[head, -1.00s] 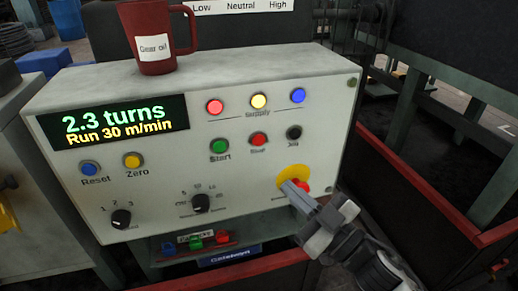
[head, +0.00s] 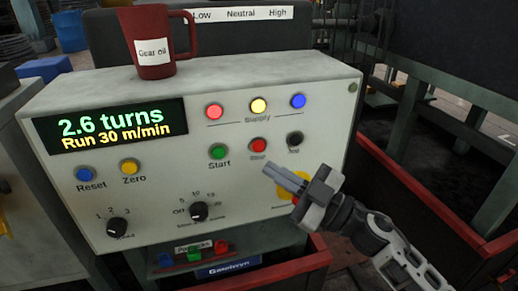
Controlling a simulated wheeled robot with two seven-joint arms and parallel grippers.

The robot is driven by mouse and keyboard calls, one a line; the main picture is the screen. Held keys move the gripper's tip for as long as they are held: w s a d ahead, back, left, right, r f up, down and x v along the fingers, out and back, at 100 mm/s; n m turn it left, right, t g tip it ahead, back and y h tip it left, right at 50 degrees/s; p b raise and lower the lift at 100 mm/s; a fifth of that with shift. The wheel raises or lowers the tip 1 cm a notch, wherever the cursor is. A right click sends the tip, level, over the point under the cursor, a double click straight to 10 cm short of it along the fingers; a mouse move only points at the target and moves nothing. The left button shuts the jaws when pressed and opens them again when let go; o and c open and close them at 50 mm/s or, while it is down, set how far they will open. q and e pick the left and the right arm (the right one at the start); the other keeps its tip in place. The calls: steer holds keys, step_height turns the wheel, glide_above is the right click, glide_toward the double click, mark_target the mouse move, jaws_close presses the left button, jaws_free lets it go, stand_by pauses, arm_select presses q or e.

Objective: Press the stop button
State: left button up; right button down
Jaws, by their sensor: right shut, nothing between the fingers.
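The red stop button (head: 258,145) sits on the light grey control panel (head: 60,185), between the green start button (head: 218,152) and the black jog button (head: 295,138). My right gripper (head: 268,170) is shut and empty. In the picture its tips lie just below the stop button; they look apart from it. The gripper partly covers the yellow-ringed emergency button (head: 294,186). The display (head: 112,125) reads 2.6 turns and Run 30 m/min. My left gripper is not in view.
A dark red gear oil mug (head: 160,45) stands on top of the panel. Red, yellow and blue supply lamps (head: 258,106) sit above the buttons. Selector knobs (head: 198,211) and blue and yellow buttons (head: 130,166) are on the left. A red rail (head: 410,190) runs on the right.

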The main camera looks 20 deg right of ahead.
mark_target(258, 146)
steer(key=shift+w, duration=2.4)
steer(key=shift+w+a, duration=0.1)
steer(key=shift+w, duration=0.6)
stand_by(0.7)
stand_by(0.4)
steer(key=shift+s+p, duration=0.6)
steer(key=shift+s, duration=0.25)
